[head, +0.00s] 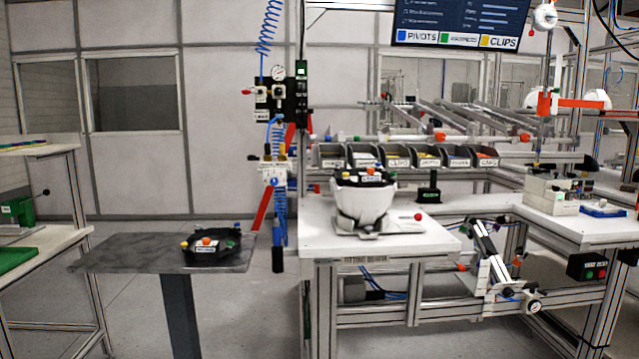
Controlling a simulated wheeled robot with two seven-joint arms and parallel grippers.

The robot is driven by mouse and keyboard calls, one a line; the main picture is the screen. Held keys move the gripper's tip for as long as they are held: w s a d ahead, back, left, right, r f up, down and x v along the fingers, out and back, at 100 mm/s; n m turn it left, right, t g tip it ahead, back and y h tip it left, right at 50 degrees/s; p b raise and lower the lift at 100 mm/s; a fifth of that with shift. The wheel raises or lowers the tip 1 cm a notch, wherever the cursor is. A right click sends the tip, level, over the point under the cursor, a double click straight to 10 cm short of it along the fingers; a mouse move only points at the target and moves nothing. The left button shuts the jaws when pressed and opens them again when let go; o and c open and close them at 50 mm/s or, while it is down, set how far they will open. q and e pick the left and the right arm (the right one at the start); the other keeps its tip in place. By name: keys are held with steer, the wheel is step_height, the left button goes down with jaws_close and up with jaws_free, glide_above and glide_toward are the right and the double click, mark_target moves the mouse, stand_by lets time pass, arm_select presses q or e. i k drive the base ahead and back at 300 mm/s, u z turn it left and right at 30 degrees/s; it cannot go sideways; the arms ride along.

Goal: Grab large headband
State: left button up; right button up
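A black headband (213,255) with a white label and coloured knobs lies on the grey side table at the left of the workbench. The label is too small to read, so I cannot tell its size. A white helmet shell (362,202) sits upside down on a stand on the white workbench. A second black band (366,176) with a white label and coloured knobs shows at the top of the shell. Neither of my grippers is in view.
The grey side table (125,260) is bare to the left of the headband. A post with blue coiled hoses (279,215) stands between it and the workbench (330,247). Several grey bins (398,163) line the back. A shelf with green items (45,241) stands far left.

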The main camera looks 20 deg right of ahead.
mark_target(365, 181)
steer(key=u, duration=2.05)
steer(key=i, duration=0.25)
steer(key=z, duration=0.95)
steer(key=i, duration=1.5)
steer(key=z, duration=0.55)
